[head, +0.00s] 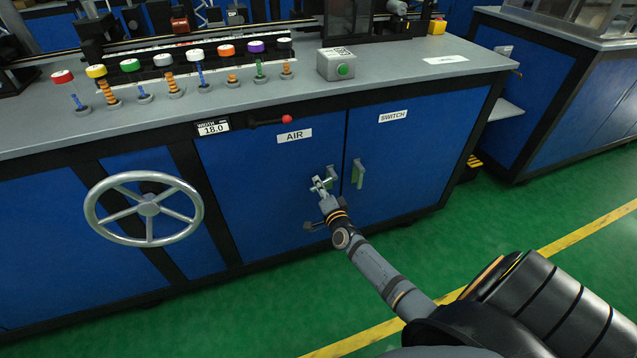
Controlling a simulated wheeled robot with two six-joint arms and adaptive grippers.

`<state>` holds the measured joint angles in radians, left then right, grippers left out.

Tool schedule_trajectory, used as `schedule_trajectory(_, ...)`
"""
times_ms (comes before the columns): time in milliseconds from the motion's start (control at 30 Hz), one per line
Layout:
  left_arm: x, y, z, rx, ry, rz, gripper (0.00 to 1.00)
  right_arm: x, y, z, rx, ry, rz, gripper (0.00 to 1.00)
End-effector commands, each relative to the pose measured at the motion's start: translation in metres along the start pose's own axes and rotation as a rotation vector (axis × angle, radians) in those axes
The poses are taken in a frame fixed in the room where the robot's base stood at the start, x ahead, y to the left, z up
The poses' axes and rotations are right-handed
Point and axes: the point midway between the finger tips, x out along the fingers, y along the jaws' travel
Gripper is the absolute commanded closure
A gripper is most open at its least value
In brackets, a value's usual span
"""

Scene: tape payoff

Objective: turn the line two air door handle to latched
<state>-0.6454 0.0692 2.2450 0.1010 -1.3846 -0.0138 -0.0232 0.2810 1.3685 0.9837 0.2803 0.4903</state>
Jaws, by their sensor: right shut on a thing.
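The blue air door (270,180), under the label AIR, is closed flush in the cabinet front. Its handle (332,173) is near the door's right edge and mostly hidden by my right gripper (325,183). That gripper is shut on the handle, its arm reaching in from the lower right. The handle's exact angle cannot be told. My left gripper is not in view.
The switch door (400,160) to the right has its own pale green handle (358,174), close beside my gripper. A large handwheel (148,208) stands out at the left. A red-knobbed lever (286,119) is above the air door. Green floor in front is clear.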

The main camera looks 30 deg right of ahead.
Motion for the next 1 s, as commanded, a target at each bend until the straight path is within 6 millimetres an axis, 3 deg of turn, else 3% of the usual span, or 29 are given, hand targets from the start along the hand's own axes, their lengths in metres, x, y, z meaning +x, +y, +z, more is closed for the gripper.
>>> schedule_trajectory(767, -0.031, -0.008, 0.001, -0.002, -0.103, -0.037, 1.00, 0.000, 0.036, -0.015, -0.737, -0.001, 0.002, 1.00)
schedule_trajectory(1000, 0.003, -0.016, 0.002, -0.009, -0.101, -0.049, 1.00, 0.000, 0.043, -0.023, -0.937, -0.001, 0.002, 1.00)
